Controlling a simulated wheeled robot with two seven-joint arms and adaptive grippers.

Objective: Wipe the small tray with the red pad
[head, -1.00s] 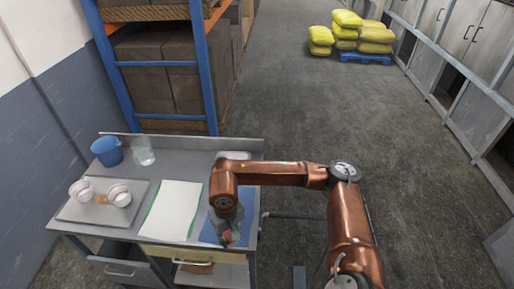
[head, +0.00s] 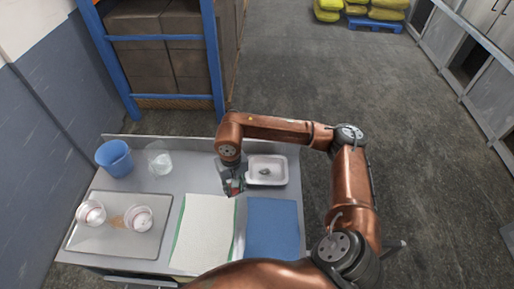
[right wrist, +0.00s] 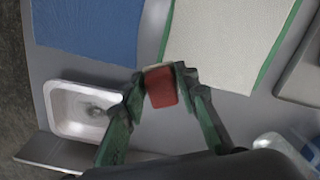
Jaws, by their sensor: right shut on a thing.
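The small white tray (head: 281,181) lies at the back right of the table, with a dark smudge (head: 265,171) on its floor. It also shows at the left of the right wrist view (right wrist: 57,128). My right gripper (head: 233,188) is just left of the tray in the head view. In the right wrist view my right gripper (right wrist: 158,78) is shut on the red pad (right wrist: 162,90), apart from the tray. The pad is largely hidden in the head view. My left gripper is not in view.
A blue mat (head: 272,228) and a white cloth (head: 205,228) with green edges lie in front. A grey tray (head: 90,235) holds two cups and a brown patch. A blue bucket (head: 114,158) and a clear container (head: 158,160) stand at the back left.

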